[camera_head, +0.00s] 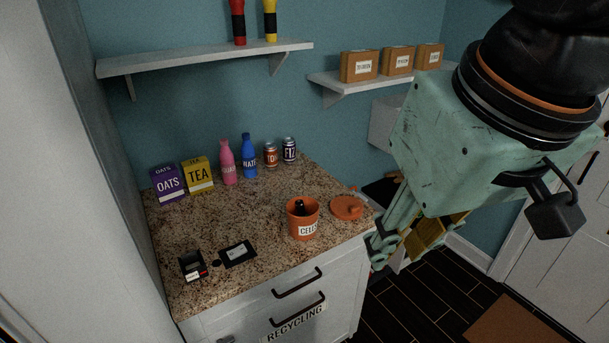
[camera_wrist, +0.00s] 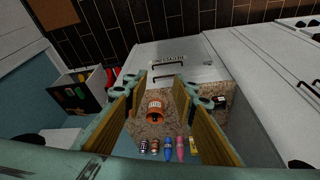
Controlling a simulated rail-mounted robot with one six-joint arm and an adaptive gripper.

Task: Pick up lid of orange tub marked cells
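The orange tub marked CELLS (camera_head: 303,228) stands upright and uncovered on the speckled counter, with something dark inside. Its round orange lid (camera_head: 347,208) with a small knob lies flat on the counter just right of the tub, near the right edge. My gripper (camera_head: 392,250) is to the right of the lid, apart from it, beyond the counter's edge. In the wrist view my gripper (camera_wrist: 160,88) has its fingers spread with nothing held. The orange tub (camera_wrist: 156,112) shows between them in that inverted view. I cannot make out the lid there; a finger may hide it.
Oats and tea boxes (camera_head: 198,175), bottles (camera_head: 249,156) and cans (camera_head: 289,150) line the counter's back (camera_head: 225,218). A black card-like item (camera_head: 238,253) and a small dark box (camera_head: 192,266) lie front left. Shelves (camera_head: 205,58) hang above. A recycling drawer is below.

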